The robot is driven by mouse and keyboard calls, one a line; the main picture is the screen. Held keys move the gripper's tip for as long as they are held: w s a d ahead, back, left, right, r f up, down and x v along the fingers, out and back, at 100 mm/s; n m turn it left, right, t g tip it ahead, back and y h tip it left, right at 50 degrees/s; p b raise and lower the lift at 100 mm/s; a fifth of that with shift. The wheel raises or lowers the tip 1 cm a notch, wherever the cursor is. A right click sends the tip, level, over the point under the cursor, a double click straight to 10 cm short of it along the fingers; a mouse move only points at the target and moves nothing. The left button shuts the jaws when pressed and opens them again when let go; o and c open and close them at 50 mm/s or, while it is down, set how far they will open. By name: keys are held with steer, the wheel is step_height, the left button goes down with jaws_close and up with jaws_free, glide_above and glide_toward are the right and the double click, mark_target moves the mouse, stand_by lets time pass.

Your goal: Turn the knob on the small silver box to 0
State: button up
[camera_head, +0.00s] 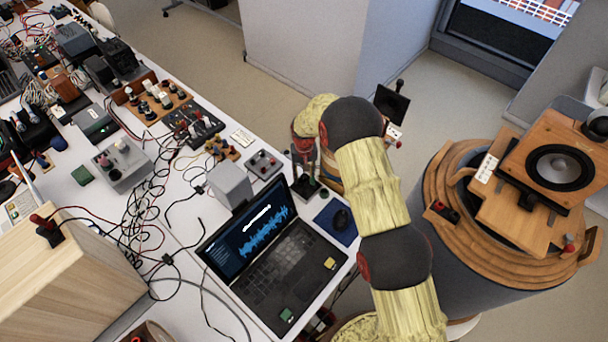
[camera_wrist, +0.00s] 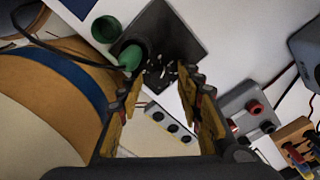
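A small flat silver-grey box (camera_head: 263,164) with dark tops or terminals lies on the table behind the laptop. What seems to be the same box is at the right in the wrist view (camera_wrist: 243,110), with red and black round parts. I cannot tell which part is a knob, nor read a 0. A larger silver box with knobs (camera_head: 123,163) stands farther left. My gripper (camera_wrist: 161,84) is open and empty, its fingers apart above the table. In the head view my gripper (camera_head: 304,158) points down, right of the small box, partly hidden by my arm.
A laptop (camera_head: 262,244), a plain grey block (camera_head: 231,184) and a blue mat (camera_head: 336,222) are near. Cables clutter the left.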

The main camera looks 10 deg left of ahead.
steer(key=c, duration=0.4)
jaws_close()
